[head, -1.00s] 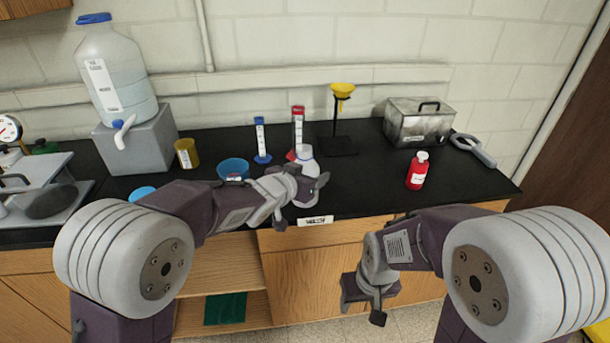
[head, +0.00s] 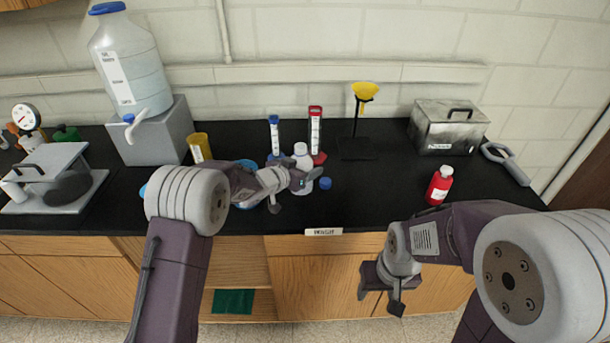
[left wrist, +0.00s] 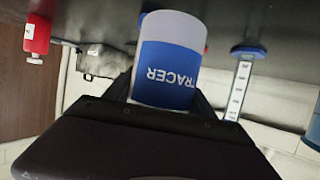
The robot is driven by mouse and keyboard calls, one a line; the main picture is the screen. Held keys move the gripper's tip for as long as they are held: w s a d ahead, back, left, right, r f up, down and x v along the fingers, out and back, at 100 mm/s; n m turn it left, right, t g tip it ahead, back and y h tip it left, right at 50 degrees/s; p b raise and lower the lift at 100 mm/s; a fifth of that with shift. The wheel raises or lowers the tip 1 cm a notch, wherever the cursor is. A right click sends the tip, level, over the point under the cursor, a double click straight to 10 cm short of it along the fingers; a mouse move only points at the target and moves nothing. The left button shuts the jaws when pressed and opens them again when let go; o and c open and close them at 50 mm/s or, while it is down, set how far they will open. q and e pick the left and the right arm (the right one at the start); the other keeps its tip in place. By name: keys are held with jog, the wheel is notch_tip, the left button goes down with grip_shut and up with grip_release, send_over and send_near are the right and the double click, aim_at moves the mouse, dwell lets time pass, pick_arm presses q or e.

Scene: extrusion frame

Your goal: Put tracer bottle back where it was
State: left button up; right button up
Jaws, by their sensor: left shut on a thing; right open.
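The tracer bottle is white with a blue label reading TRACER. It fills the middle of the left wrist view (left wrist: 168,68), between my left fingers; that picture is upside down. In the head view the white bottle (head: 302,155) shows just behind my left gripper (head: 305,181), which is shut on it and hides most of its body. I cannot tell whether its base touches the black bench top (head: 370,195). My right gripper (head: 381,292) is open and empty, low in front of the wooden cabinet.
A small blue cap-like piece (head: 325,183) lies right of the bottle. Blue (head: 274,136) and red (head: 316,135) measuring cylinders stand behind it. A yellow funnel stand (head: 360,120), metal box (head: 447,127) and red bottle (head: 439,186) are to the right. The bench between them is mostly clear.

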pick_arm(q)
jog(key=shift+s+a, duration=0.1)
jog(key=f, duration=0.3)
jog(key=shift+d+f, duration=0.2)
jog(key=shift+f, duration=0.15)
jog(key=shift+w+f, duration=0.2)
jog(key=shift+s+a+r, duration=0.1)
jog(key=shift+s, duration=0.1)
jog(key=shift+f+b, duration=0.25)
jog(key=shift+b, duration=0.1)
jog(key=o, duration=1.7)
jog(key=shift+o, duration=0.2)
